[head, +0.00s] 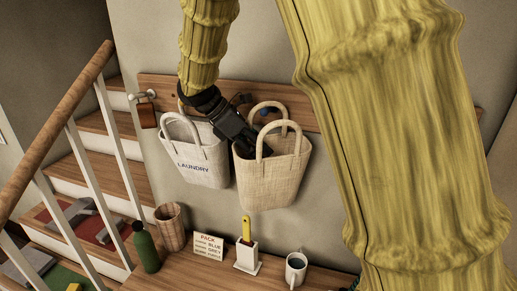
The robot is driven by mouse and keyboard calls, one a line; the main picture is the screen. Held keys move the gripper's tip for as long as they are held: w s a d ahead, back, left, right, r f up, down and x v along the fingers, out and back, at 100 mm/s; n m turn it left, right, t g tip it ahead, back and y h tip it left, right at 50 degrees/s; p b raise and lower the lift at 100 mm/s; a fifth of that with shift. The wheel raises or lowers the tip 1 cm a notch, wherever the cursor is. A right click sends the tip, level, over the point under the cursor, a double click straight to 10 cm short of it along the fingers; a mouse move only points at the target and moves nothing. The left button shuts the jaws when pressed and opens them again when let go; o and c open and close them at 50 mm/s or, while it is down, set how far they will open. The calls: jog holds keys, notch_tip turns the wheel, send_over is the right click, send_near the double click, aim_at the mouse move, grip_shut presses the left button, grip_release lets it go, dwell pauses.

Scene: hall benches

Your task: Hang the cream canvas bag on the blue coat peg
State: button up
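A cream canvas bag (271,178), pale tan with two looped handles, is upright against the wall below the peg board. The blue coat peg (264,113) shows as a small patch of blue behind its handles; I cannot tell whether a handle is over the peg. My gripper (246,140) reaches down from the upper left to the bag's left rim and near handle. Its fingertips are partly hidden at the bag's mouth, so I cannot tell whether they grip it.
A white bag marked LAUNDRY (194,158) hangs left of my gripper, close to it. The wooden peg board (160,86) spans the wall. The bench (215,276) below holds a green bottle (145,248), basket (171,228), card (208,247), brush holder (247,259) and mug (296,268).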

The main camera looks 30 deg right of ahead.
jog(key=shift+w+a+r, duration=0.3)
jog(key=shift+a+r, duration=0.05)
jog(key=shift+r, duration=0.15)
jog(key=shift+v, duration=3.2)
